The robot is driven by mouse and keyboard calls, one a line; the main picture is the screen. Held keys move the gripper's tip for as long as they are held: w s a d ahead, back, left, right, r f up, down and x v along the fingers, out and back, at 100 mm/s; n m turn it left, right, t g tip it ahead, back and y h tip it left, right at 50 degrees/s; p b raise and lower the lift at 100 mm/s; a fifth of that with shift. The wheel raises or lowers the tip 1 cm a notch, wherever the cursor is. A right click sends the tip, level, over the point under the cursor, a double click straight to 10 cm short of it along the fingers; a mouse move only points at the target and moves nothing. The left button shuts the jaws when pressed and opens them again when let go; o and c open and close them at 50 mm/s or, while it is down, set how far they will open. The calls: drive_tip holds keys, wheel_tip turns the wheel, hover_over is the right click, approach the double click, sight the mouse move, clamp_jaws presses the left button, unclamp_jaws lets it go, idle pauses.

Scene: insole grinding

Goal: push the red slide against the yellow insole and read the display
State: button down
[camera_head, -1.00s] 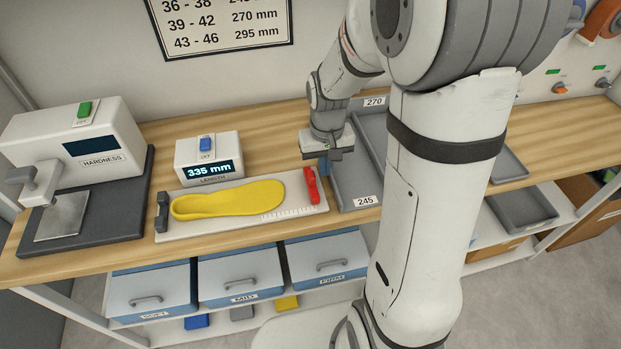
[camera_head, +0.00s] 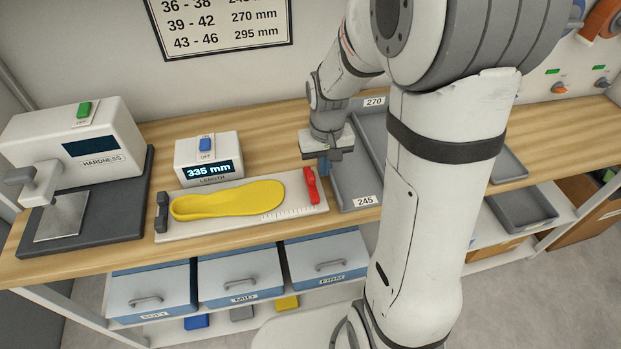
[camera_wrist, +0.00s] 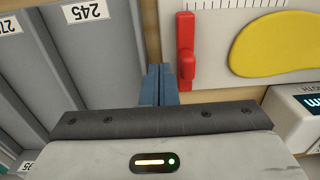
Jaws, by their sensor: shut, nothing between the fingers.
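The yellow insole (camera_head: 228,199) lies flat on the white length gauge board (camera_head: 185,229), its heel end near the dark stop (camera_head: 162,212) at the left. The red slide (camera_head: 311,186) stands at the board's right end, with a gap between it and the insole's toe. The length display (camera_head: 209,170) behind the board reads 335 mm. My gripper (camera_head: 325,172) is shut and empty, just right of the red slide. In the wrist view, its blue fingers (camera_wrist: 159,84) are together beside the red slide (camera_wrist: 186,50); a narrow gap seems to separate them. The insole (camera_wrist: 275,45) also shows there.
Grey trays labelled 245 (camera_head: 365,201) and 270 (camera_head: 374,102) lie right of the board, close to my gripper. The hardness tester (camera_head: 75,150) stands at the left. Blue drawers (camera_head: 240,277) are below the bench's front edge.

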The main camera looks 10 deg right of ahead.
sight(298, 191)
drive_tip(key=shift+f, duration=0.1)
drive_tip(key=shift+f+b, duration=1.5)
drive_tip(key=shift+f, duration=0.25)
drive_tip(key=shift+a, duration=3.75)
idle(0.4)
drive_tip(key=shift+d, duration=0.15)
idle(0.8)
drive_tip(key=shift+d, duration=0.45)
drive_tip(key=shift+r, duration=0.15)
